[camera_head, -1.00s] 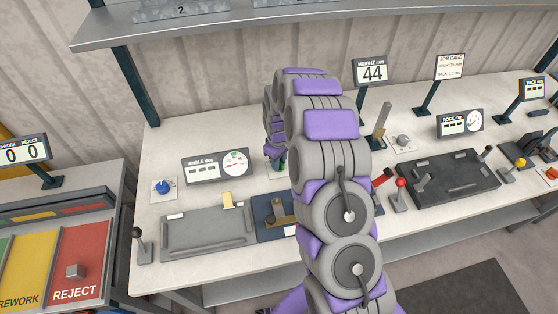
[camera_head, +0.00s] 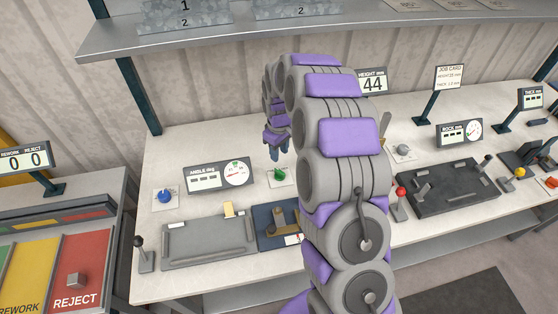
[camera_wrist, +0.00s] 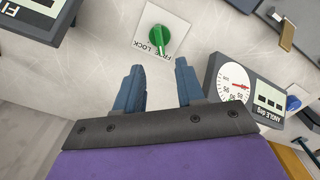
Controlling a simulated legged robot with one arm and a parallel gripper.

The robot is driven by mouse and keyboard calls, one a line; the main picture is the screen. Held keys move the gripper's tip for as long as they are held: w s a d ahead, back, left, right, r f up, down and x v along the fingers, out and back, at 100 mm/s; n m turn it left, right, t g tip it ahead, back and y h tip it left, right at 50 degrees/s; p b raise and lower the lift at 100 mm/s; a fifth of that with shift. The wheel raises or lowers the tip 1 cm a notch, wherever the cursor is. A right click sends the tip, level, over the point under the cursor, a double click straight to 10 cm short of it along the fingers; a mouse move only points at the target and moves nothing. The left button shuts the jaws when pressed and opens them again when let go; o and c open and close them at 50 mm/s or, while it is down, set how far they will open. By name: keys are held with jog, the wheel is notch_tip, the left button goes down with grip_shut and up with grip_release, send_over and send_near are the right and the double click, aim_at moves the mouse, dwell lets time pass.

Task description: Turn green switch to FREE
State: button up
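The green switch (camera_head: 279,175) is a knob on a small white plate, right of the angle display on the bench. In the wrist view the green switch (camera_wrist: 160,39) is fully visible, with FREE and LOCK printed beside it, upside down. A pale mark on the knob faces the lettering; I cannot tell which word it points to. My gripper (camera_head: 278,152) is above the switch in the head view. In the wrist view my gripper (camera_wrist: 160,82) has its two blue fingers spread with nothing between them, apart from the knob.
The angle display (camera_head: 218,175) with a dial stands left of the switch, with a blue knob (camera_head: 165,196) farther left. A blue fixture (camera_head: 272,222) and a grey plate (camera_head: 207,240) lie in front. My arm hides part of the bench to the right.

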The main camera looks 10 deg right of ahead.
notch_tip(320, 180, up, 7)
dwell(0.3)
dwell(0.4)
